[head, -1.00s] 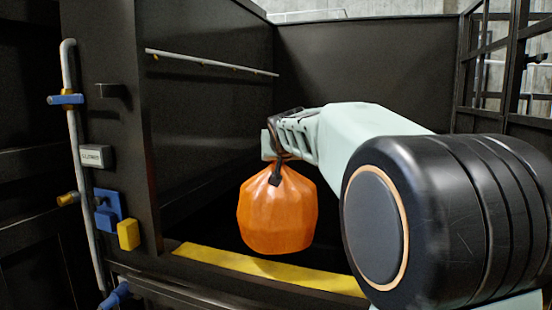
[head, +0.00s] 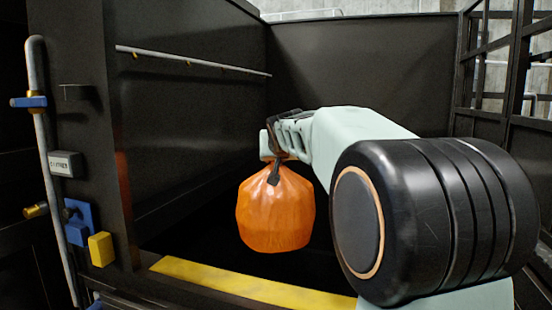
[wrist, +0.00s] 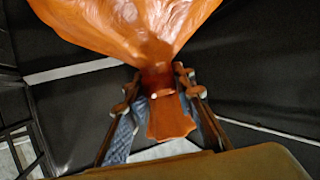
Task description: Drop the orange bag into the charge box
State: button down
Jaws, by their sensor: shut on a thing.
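The orange bag (head: 275,212) hangs upright by its gathered neck from my gripper (head: 275,150) in the head view. In the wrist view the bag (wrist: 125,25) fills the top, and its neck passes between the two fingers of my gripper (wrist: 160,90), which are shut on it. The charge box (head: 365,75) is the large dark open-topped bin with tall walls. The bag hangs beyond the yellow front edge (head: 250,284), in front of the dark interior. The box floor is too dark to make out, and my arm hides part of the right side.
A pipe with a blue valve (head: 30,102), a small labelled box (head: 66,164) and blue and yellow fittings (head: 101,249) line the left post. A rail (head: 190,60) runs along the left inner wall. A dark frame (head: 515,60) stands at the right.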

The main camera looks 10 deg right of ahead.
jog(key=shift+r, duration=0.35)
jog(key=c, duration=1.5)
grip_release()
jog(key=shift+c, duration=0.2)
jog(key=shift+s+f, duration=0.15)
jog(key=shift+f, duration=0.25)
jog(key=v, duration=0.7)
jog(key=shift+s+a+r, duration=0.15)
jog(key=shift+s+r, duration=0.1)
jog(key=shift+r, duration=0.1)
